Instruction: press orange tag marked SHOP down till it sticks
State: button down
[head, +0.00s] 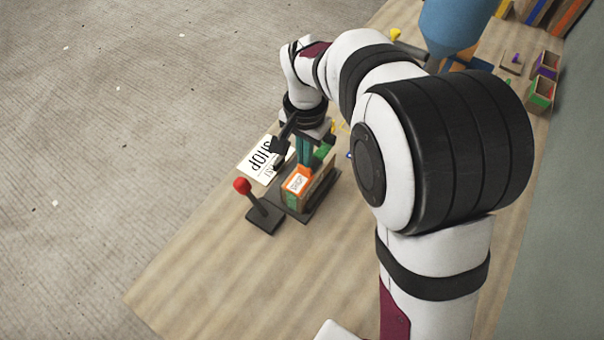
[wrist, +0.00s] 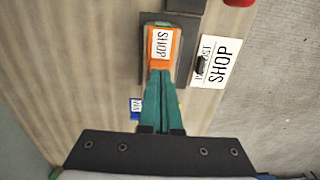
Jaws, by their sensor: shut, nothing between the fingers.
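The orange tag (head: 300,173) with a white label reading SHOP lies on top of a narrow block on a dark base plate (head: 325,201). In the wrist view the orange tag (wrist: 158,66) is upper centre, its label facing up. My gripper (head: 304,163) has teal fingers, pressed together and empty. In the wrist view the fingertips of my gripper (wrist: 160,72) are at the tag's lower end, beside the label. I cannot tell whether they touch the tag or hover just over it. The fingers hide part of the block below.
A white card (head: 256,163) marked SHOP lies beside the base. A red-knobbed lever (head: 242,186) stands close by on its own dark foot. A small blue label (wrist: 137,104) lies left of the fingers. Bare wood is free at the front left.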

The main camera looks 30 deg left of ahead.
jog(key=shift+f, duration=0.85)
dwell(0.5)
jog(key=shift+r, duration=3.55)
